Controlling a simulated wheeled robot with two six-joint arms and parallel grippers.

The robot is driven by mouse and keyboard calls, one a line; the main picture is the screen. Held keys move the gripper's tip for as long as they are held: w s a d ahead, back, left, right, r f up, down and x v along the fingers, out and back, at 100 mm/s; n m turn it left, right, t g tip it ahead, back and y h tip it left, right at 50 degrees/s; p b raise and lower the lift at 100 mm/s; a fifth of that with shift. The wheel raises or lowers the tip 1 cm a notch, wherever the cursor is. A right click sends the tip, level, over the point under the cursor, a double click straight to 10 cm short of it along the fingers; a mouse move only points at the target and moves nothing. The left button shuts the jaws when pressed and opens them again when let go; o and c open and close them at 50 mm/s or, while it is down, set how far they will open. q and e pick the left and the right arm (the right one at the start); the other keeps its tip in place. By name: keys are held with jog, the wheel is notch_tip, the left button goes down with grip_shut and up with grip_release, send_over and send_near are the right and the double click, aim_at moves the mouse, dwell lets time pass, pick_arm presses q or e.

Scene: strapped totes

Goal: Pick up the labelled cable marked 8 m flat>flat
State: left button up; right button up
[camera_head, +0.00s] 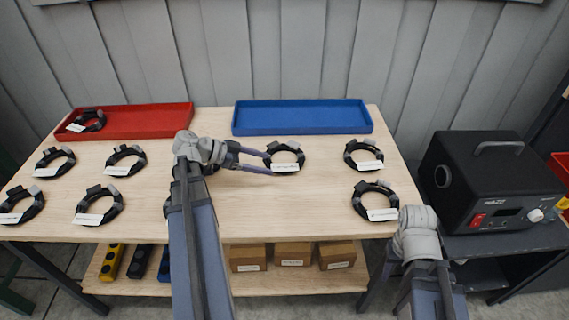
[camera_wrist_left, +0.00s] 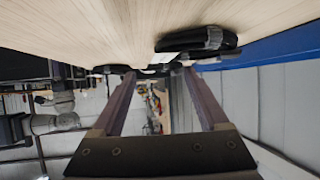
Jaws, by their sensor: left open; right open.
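Several black coiled cables with white labels lie on the wooden table; the label print is too small to read, so I cannot tell which is marked 8 m flat>flat. My left gripper (camera_head: 270,163) is open, its fingers pointing right with the tips at the left side of the middle cable (camera_head: 298,158). I cannot tell whether they touch it. In the left wrist view the open fingers (camera_wrist_left: 158,75) reach toward dark cables near the tabletop, one close by at the upper right (camera_wrist_left: 215,40).
A red tray (camera_head: 150,132) at back left holds one cable (camera_head: 86,121). A blue tray (camera_head: 300,128) at back centre is empty. Other cables lie at left (camera_head: 100,206) and right (camera_head: 375,200). A black device (camera_head: 485,180) stands right of the table.

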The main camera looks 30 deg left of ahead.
aim_at(285, 167)
pick_arm(q)
jog(key=shift+b+x, duration=0.6)
jog(key=shift+x, duration=0.45)
jog(key=shift+w+d+f, duration=0.15)
jog(key=shift+w+d, duration=0.05)
jog(key=b+x, duration=0.1)
jog(key=x, duration=0.1)
jog(key=b+x, duration=0.1)
jog(key=x, duration=0.1)
jog(key=shift+w+a+f, duration=0.1)
jog(key=shift+w+f, duration=0.2)
jog(key=shift+w+f+b, duration=0.1)
jog(key=shift+w+b, duration=0.1)
jog(key=shift+b, duration=0.15)
jog(key=shift+c, duration=0.4)
jog(key=shift+d, duration=0.25)
grip_shut()
